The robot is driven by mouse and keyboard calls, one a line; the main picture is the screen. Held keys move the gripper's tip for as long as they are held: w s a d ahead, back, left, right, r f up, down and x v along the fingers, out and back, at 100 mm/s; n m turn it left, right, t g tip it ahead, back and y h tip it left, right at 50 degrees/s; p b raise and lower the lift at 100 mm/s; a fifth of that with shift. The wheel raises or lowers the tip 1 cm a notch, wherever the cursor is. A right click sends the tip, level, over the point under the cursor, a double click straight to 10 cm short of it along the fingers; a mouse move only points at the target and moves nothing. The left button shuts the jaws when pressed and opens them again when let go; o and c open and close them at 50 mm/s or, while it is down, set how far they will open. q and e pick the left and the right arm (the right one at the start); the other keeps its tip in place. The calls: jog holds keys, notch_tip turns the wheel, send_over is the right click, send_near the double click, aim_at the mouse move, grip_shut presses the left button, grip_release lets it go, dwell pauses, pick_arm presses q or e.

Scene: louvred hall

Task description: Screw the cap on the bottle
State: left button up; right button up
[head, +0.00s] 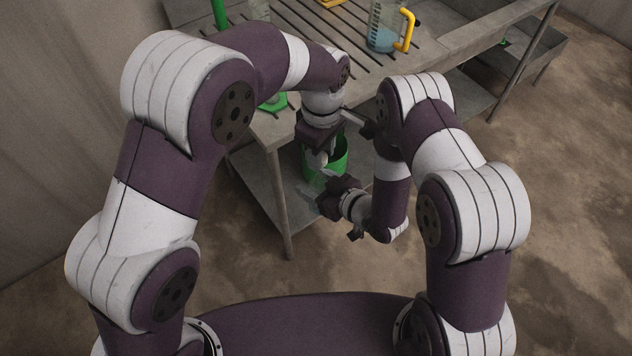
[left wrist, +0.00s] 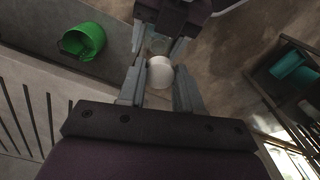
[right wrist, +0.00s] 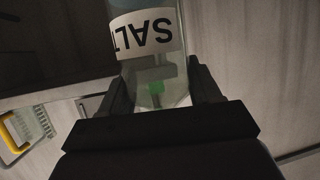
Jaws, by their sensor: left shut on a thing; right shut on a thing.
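My left gripper (left wrist: 160,84) is shut on a white round cap (left wrist: 160,73), which sits between its fingertips. My right gripper (right wrist: 160,88) is shut on a clear bottle (right wrist: 165,82) with a white label reading SALT, upside down in the right wrist view. In the head view the left gripper (head: 318,158) is directly above the right gripper (head: 322,196), in front of the bench. The cap is over the bottle in the left wrist view. The bottle's neck is hidden, so I cannot tell whether the cap touches it.
A green bucket (head: 341,158) stands on the bench's lower shelf, close behind the grippers. A clear jug with a yellow handle (head: 408,30) stands on the slatted bench top (head: 335,50). A green-based item (head: 273,103) is at the bench's front edge. Bare floor lies to the right.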

aim_at(321, 177)
pick_arm(q)
jog(key=shift+d+f, duration=0.1)
jog(key=shift+f, duration=1.85)
jog(key=shift+f, duration=0.9)
jog(key=shift+f, duration=0.55)
jog(key=m, duration=0.3)
jog(key=o, duration=1)
